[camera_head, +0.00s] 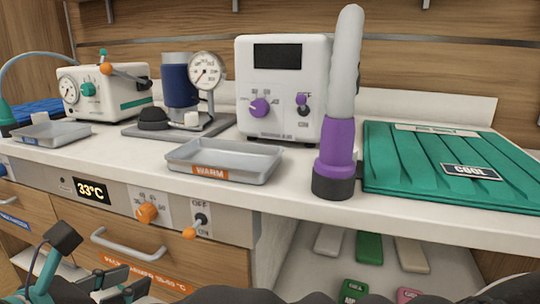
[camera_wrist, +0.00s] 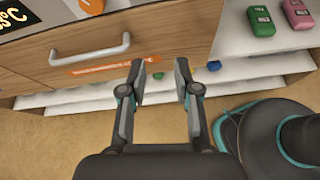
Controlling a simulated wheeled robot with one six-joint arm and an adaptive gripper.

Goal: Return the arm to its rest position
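My gripper (camera_wrist: 160,82) is open and empty in the wrist view, its two dark fingers apart with a drawer front and floor beyond them. In the head view my gripper (camera_head: 88,264) shows at the lower left, in front of the drawers and below the worktop. Part of my dark arm runs along the bottom edge of the head view. Nothing is held between the fingers.
A worktop (camera_head: 100,160) carries a tray marked WARM (camera_head: 225,162), a white machine (camera_head: 282,85), a purple-and-grey upright device (camera_head: 337,140) and a green COOL pad (camera_head: 440,165). A drawer handle (camera_wrist: 90,55) juts out near my gripper. Colored packs lie on the shelf below.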

